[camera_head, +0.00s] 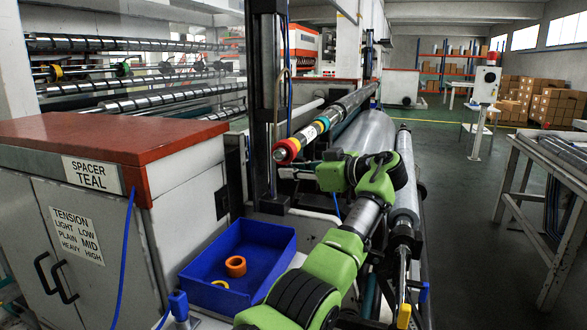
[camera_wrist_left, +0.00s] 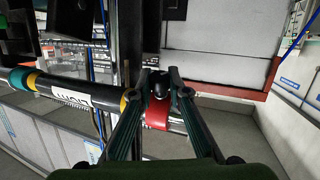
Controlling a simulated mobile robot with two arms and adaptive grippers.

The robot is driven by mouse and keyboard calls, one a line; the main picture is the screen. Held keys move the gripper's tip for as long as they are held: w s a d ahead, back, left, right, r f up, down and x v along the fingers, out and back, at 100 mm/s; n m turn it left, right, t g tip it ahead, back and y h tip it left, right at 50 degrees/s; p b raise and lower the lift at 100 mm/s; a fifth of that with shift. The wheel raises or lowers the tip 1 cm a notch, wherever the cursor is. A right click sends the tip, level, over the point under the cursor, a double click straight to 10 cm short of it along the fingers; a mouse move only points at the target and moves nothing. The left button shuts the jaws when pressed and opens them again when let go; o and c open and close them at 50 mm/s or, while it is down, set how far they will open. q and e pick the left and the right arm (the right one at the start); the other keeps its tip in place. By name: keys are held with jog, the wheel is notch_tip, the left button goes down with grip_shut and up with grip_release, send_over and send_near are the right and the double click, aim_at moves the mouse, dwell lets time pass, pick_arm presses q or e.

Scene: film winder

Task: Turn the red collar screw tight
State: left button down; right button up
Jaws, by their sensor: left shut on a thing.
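The red collar (camera_head: 286,152) sits on the near end of the long shaft, beside a teal ring (camera_head: 324,122). In the left wrist view the red collar (camera_wrist_left: 156,117) shows between my fingers, with its dark round screw head (camera_wrist_left: 159,88) above it. My left gripper (camera_wrist_left: 159,78) is shut on this screw, one finger on each side. In the head view my left gripper (camera_head: 309,166) is small and dark against the machine, close to the collar, and its grip is hard to make out there. My right gripper is in neither view.
A blue tray (camera_head: 205,292) holds an orange ring (camera_head: 235,266) and a yellow ring. A red-topped cabinet (camera_head: 98,137) labelled "SPACER TEAL" and with tension settings stands at left. A large film roll (camera_head: 372,132) lies behind my arm.

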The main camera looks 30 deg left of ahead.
pick_arm(q)
jog(key=shift+f, duration=0.25)
jog(key=c, duration=2)
grip_release()
jog(key=shift+o, duration=0.5)
jog(key=shift+a, duration=0.25)
jog(key=shift+r, duration=0.1)
jog(key=w+v, duration=0.1)
jog(key=v, duration=1.1)
jog(key=shift+s, duration=0.4)
